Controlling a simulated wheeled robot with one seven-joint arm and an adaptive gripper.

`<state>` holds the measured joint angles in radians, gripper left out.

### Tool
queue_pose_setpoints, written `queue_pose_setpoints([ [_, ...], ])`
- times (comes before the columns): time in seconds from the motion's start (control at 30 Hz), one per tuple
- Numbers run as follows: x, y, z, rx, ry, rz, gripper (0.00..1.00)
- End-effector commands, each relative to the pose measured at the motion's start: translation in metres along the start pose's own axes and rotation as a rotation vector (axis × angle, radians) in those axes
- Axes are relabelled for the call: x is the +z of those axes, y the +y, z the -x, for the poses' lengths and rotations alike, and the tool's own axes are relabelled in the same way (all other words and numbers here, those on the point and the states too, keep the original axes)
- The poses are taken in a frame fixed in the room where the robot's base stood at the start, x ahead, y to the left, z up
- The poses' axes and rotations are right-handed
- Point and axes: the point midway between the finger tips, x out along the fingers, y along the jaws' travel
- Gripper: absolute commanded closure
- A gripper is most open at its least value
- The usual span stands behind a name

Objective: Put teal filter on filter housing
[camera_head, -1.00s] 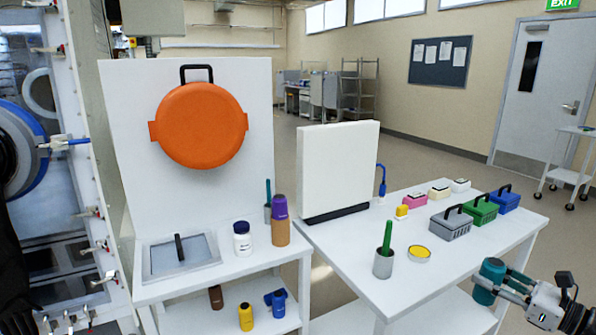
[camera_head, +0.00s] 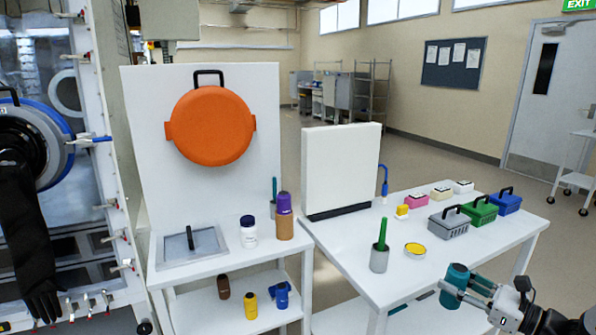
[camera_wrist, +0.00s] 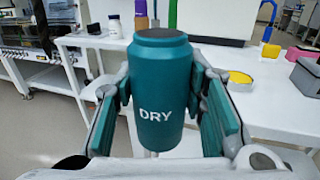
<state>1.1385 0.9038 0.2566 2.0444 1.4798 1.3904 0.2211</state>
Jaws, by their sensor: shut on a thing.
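The teal filter (camera_wrist: 160,95) is a teal canister marked DRY, seen close up in the wrist view. My gripper (camera_wrist: 158,112) is shut on it, with a finger on each side of its body. The canister looks upright in the wrist view. In the head view the filter (camera_head: 454,285) is at the lower right, held in front of the right-hand table and apart from it. I cannot tell for sure which thing is the filter housing.
The right-hand table (camera_head: 448,265) bears a grey cup (camera_head: 379,260), a yellow-topped tin (camera_head: 415,249) and several boxes. A left table (camera_head: 205,270) has bottles and a grey plate. A white upright panel (camera_head: 342,165) stands between. The glovebox (camera_head: 90,200) is at far left.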

Motion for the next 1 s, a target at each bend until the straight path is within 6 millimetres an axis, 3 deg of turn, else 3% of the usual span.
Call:
queue_pose_setpoints([
  [0.17,-0.005,0.044,-0.051,0.098,-0.003,-0.006,0.99],
  [0.3,-0.011,0.093,-0.093,0.191,-0.001,-0.008,0.99],
  [0.5,-0.016,0.143,-0.128,0.279,0.003,-0.005,0.99],
  [0.73,-0.016,0.162,-0.14,0.268,0.005,-0.004,0.99],
  [1.0,-0.012,0.162,-0.145,0.04,0.006,-0.008,0.99],
])
